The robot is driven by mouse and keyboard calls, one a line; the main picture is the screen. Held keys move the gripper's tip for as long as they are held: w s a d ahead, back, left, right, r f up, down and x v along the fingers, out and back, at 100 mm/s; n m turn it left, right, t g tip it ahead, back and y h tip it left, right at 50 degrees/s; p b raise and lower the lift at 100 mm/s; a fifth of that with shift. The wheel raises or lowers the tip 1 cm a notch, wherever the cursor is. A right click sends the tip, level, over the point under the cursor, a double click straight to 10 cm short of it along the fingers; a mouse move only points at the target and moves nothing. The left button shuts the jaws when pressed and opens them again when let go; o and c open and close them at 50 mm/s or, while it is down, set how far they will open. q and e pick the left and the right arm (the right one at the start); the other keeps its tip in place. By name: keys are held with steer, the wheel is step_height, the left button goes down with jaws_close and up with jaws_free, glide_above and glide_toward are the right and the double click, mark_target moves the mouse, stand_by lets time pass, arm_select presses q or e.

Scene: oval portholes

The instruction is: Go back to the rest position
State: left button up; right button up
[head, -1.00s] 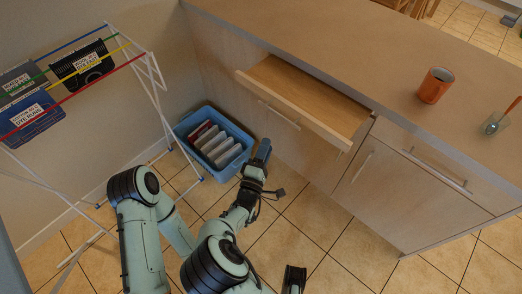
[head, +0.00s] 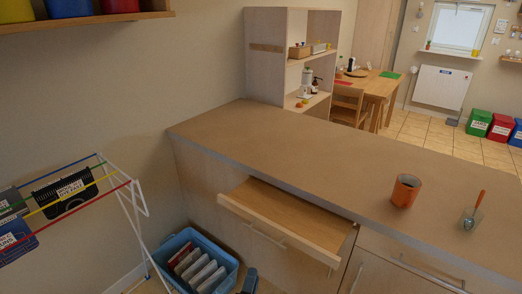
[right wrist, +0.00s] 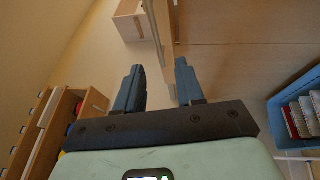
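My right gripper (right wrist: 160,88) shows in the right wrist view with its two dark blue fingers apart and nothing between them. In the head view only a small dark tip of it (head: 249,280) shows at the bottom edge, just right of the blue bin (head: 228,264) and below the open drawer (head: 285,222). The rest of my right arm is below the head view. My left gripper and left arm are out of view.
The drawer sticks out from under the counter (head: 330,165). An orange mug (head: 405,190) and a glass with a small trowel (head: 472,219) stand on the counter. A drying rack (head: 140,225) stands at left, below a wall shelf (head: 95,20). The bin holds several grey-white items.

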steer(key=s+d+f+m+g+p, duration=0.35)
steer(key=d+f+g, duration=0.35)
steer(key=d+f, duration=0.7)
steer(key=s+d+f+m+g+p, duration=0.2)
steer(key=s+d+f+m+g, duration=0.35)
steer(key=s+f, duration=0.25)
steer(key=s+f+m+g+y+p, duration=0.2)
steer(key=s+m+g+y+p, duration=0.25)
steer(key=s, duration=1.05)
steer(key=s+a+r+m+g+y, duration=0.3)
steer(key=s+r+m, duration=0.3)
steer(key=s, duration=0.2)
steer(key=shift+s+a+r+m+y+p, duration=0.15)
steer(key=shift+a+r+m+y+p, duration=0.1)
steer(key=shift+m+y+p, duration=0.1)
